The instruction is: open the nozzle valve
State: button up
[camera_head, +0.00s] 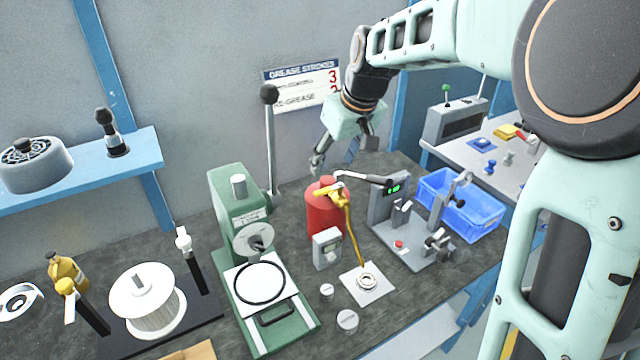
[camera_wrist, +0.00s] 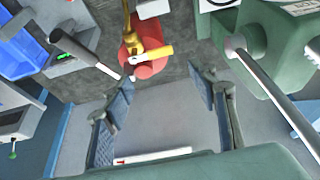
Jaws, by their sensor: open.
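A red canister (camera_head: 322,215) stands on the bench, and its red top also shows in the wrist view (camera_wrist: 146,68). A brass nozzle (camera_head: 352,225) runs from its top down toward a white plate (camera_head: 380,290) with a metal ring. A yellow handle (camera_head: 330,192), which looks like the nozzle valve, sits on top; it shows in the wrist view (camera_wrist: 150,54). I cannot tell whether the valve is open or closed. A silver lever with a black grip (camera_wrist: 66,43) also leaves the top. My gripper (camera_head: 343,154) is open and empty above the canister, apart from it; its fingers show in the wrist view (camera_wrist: 160,88).
A green press (camera_head: 240,230) with a tall black-knobbed lever (camera_head: 270,140) stands left of the canister. A grey fixture (camera_head: 405,225) and a blue crate (camera_head: 490,225) stand right. A small grey box (camera_head: 327,250) stands in front. The wall is close behind.

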aim_at(323, 190)
jog(key=p+x, duration=0.1)
jog(key=x, duration=0.9)
jog(key=shift+d+f, duration=0.1)
jog(key=shift+c, duration=0.4)
grip_shut()
